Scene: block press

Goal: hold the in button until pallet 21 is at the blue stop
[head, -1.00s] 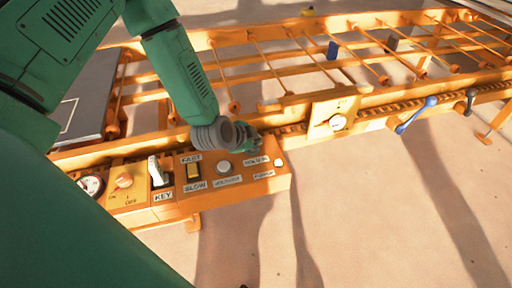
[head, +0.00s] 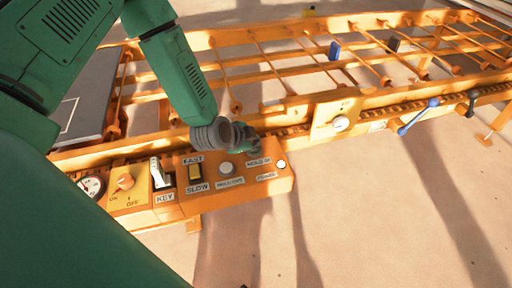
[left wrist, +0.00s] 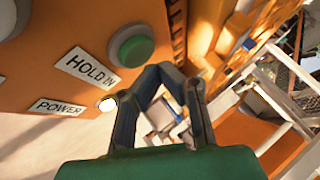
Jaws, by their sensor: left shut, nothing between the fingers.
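The green hold-in button (left wrist: 130,48) stands out of the orange control panel (left wrist: 50,35) in the left wrist view, beside its "HOLD IN" label (left wrist: 88,68). My left gripper (left wrist: 161,68) is shut and empty, its tips just below and right of the button in that view. I see no contact with it. In the head view my left gripper (head: 253,142) hides the button. A dark grey slab (head: 93,98) lies at the conveyor's left end; I can read no pallet number. My right gripper is not in view.
The panel also carries a fast/slow switch (head: 195,173), a white button (head: 226,168), a key switch (head: 160,172) and a lit power lamp (head: 281,164). The floor in front is clear.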

